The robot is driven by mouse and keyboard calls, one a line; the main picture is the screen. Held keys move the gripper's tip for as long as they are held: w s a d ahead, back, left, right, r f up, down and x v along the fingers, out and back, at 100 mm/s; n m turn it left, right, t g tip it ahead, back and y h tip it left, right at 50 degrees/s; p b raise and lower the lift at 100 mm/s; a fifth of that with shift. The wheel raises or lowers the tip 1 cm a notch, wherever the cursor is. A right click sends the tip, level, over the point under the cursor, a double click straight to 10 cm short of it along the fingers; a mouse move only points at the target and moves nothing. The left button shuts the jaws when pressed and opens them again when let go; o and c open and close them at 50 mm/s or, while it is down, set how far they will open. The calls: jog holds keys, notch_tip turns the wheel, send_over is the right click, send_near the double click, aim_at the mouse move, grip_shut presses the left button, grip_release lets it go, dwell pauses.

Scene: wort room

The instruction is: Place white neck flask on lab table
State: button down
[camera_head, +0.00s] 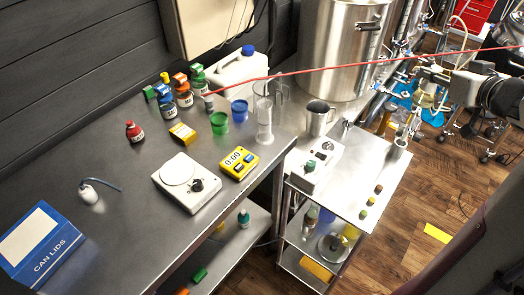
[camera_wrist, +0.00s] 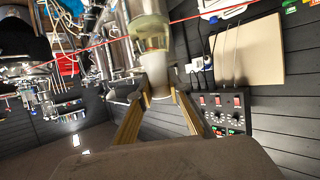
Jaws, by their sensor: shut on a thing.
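The white neck flask (camera_wrist: 157,72) is between the fingers of my gripper (camera_wrist: 152,92) in the wrist view. Its white neck is at the fingers, and its clear, yellowish body extends away from them. In the head view my gripper (camera_head: 432,78) is at the upper right, shut on the flask (camera_head: 427,97), which looks small and partly hidden there. The flask is held in the air, apart from the lab table. The steel lab table (camera_head: 120,215) fills the left and middle of the head view.
Several bottles (camera_head: 183,92), a white scale (camera_head: 182,180), a yellow timer (camera_head: 238,163), a clear cylinder (camera_head: 264,122) and a blue box (camera_head: 40,245) stand on the table. Bare steel lies at its front left. A steel cart (camera_head: 355,180) stands right of it. A red line crosses above.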

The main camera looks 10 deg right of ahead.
jog(key=w+a+n+g+y, duration=0.1)
jog(key=w+a+n+y, duration=0.3)
jog(key=a, duration=0.8)
jog(key=w+a+n+g+y, duration=0.1)
jog(key=w+a, duration=0.4)
jog(key=a, duration=0.8)
jog(key=w+a+n+g+y, duration=0.1)
jog(key=w+a+n+y, duration=0.3)
jog(key=a, duration=0.8)
jog(key=s+a+n+g+y, duration=0.15)
jog(key=s+a, duration=0.25)
jog(key=a, duration=1)
jog(key=s+a+n+g+y, duration=0.15)
jog(key=s+a, duration=0.25)
jog(key=a, duration=0.9)
jog(key=s+a+n+g, duration=0.2)
jog(key=s+a+g, duration=0.15)
jog(key=a, duration=1.05)
notch_tip(320, 180, down, 10)
jog(key=t, duration=0.1)
jog(key=shift+d+f+m+y, duration=0.2)
jog(key=shift+f+m+y, duration=0.05)
jog(key=shift+m+y, duration=0.05)
notch_tip(320, 180, down, 6)
jog(key=shift+f, duration=0.15)
jog(key=shift+f, duration=1.85)
